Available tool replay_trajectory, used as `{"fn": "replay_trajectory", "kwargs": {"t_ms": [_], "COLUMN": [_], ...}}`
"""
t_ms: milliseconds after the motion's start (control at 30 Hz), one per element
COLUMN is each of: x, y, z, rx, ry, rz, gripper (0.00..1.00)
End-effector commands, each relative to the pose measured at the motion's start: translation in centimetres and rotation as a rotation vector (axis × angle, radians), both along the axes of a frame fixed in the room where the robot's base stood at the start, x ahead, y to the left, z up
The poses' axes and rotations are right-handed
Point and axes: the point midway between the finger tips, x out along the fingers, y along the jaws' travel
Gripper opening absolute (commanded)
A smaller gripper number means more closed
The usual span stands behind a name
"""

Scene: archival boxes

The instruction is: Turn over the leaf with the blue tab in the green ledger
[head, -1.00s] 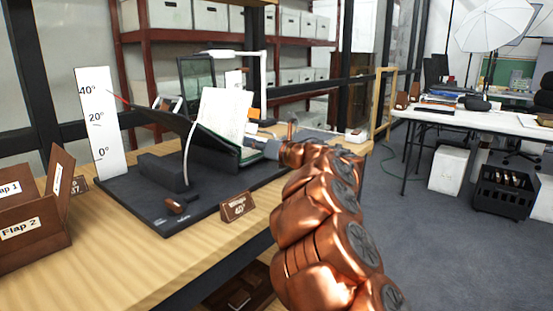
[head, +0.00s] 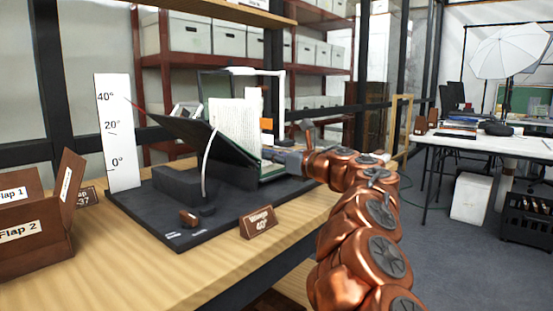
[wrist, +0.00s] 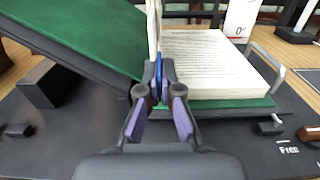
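The green ledger lies open on a dark cradle. Its left cover, with a green inside (wrist: 85,35), slopes up to the left; in the head view its dark outer side (head: 190,132) shows. The page block (wrist: 215,65) lies flat on the right. One leaf (head: 235,125) stands roughly upright between them, seen nearly edge-on in the wrist view (wrist: 153,28). My gripper (wrist: 158,72) has its fingertips together at the leaf's lower part, with the blue tab (wrist: 157,85) between them. In the head view my gripper (head: 283,157) reaches in from the right.
An angle scale board (head: 118,130) stands left of the cradle. A thin curved strap (head: 207,165) rises in front of the ledger. A small sign (head: 259,222) stands at the front, and a brown flap box (head: 35,232) at the left. An orange tab (head: 266,124) shows beside the leaf.

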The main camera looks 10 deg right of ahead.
Motion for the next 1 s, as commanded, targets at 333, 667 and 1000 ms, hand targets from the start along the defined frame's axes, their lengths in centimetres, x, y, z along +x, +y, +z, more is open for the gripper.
{"fn": "replay_trajectory", "kwargs": {"t_ms": [333, 667, 1000], "x": [0.0, 0.0, -2.0], "y": [-0.1, -0.1, -1.7], "z": [0.1, 0.0, 0.0], "rx": [0.001, 0.001, 0.003], "ry": [-0.001, 0.000, 0.001], "rz": [-0.001, -0.001, -0.006], "gripper": [0.14, 0.14, 0.14]}}
